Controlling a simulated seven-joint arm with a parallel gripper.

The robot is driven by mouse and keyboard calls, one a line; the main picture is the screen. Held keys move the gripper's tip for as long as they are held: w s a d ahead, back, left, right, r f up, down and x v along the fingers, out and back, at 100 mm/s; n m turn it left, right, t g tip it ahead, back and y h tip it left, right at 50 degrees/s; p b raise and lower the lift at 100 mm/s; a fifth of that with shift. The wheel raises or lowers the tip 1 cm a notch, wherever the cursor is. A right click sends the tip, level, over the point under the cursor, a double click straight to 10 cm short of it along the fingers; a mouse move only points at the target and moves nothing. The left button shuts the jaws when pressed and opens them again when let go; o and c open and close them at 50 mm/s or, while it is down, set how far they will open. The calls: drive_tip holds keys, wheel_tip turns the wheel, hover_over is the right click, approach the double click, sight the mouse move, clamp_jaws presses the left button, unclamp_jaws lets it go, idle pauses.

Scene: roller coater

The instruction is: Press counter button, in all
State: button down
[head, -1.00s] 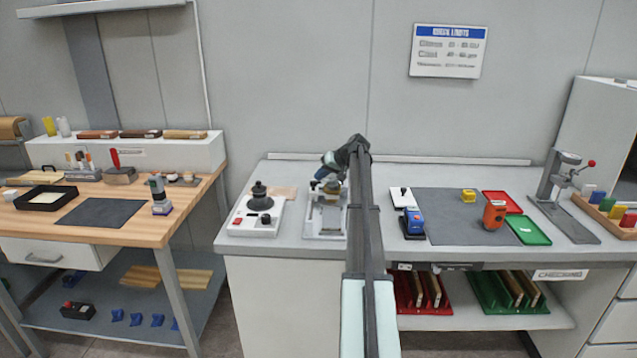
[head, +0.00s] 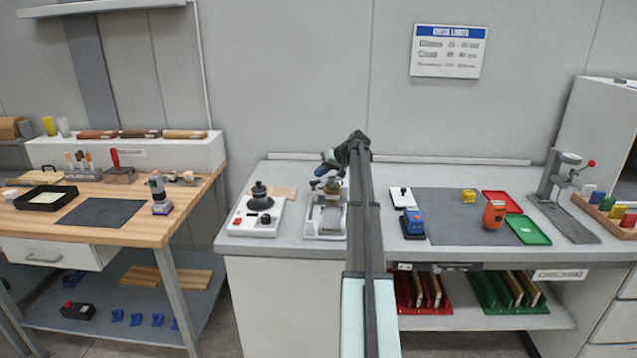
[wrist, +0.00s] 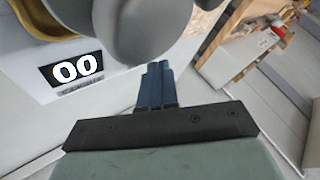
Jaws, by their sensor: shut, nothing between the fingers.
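The counter display (wrist: 73,68) reads 00 on a white machine body in the wrist view. My gripper (wrist: 157,75) has its two dark blue fingers together, with nothing between them. A large grey rounded part (wrist: 140,25) stands just beyond the fingertips and hides what is behind it. In the head view, my gripper (head: 322,170) is just above the small white-based machine (head: 325,228) on the middle bench. I cannot make out the counter's button in either view.
A white unit with a black knob (head: 259,196) stands left of the machine. To the right are a blue-topped device (head: 413,222), an orange object (head: 494,214), and red (head: 502,202) and green trays (head: 528,230). The grey mat (head: 450,225) has free room.

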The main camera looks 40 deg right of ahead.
drive_tip(key=shift+r, duration=0.15)
drive_tip(key=shift+r, duration=2.45)
